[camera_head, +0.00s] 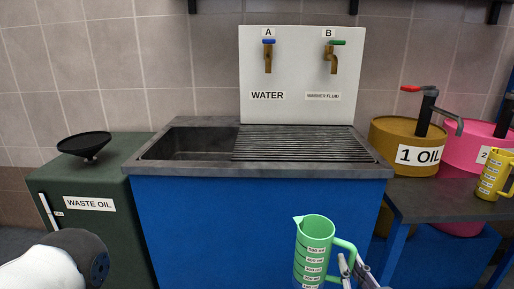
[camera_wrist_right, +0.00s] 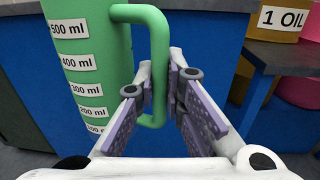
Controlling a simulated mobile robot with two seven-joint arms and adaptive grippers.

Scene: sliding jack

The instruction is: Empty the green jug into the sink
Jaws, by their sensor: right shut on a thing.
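The green jug (camera_head: 313,250) stands upright in front of the blue sink cabinet, below the counter's front edge in the head view. Its handle is on the right side and its spout points left. My right gripper (camera_head: 352,268) is shut on the handle. In the right wrist view the jug (camera_wrist_right: 92,60) shows volume labels, and its handle lies between the fingers of the gripper (camera_wrist_right: 163,92). What the jug holds cannot be seen. The sink (camera_head: 188,143) is an open grey basin at the counter's left, beside a ribbed drainboard (camera_head: 305,143). My left gripper is out of view.
Two taps, WATER (camera_head: 268,57) and washer fluid (camera_head: 332,58), are on the white panel above the drainboard. A green waste oil box (camera_head: 95,225) with a black funnel (camera_head: 84,143) stands left. A side table (camera_head: 430,203), oil drum (camera_head: 400,140) and yellow jug (camera_head: 494,175) are right.

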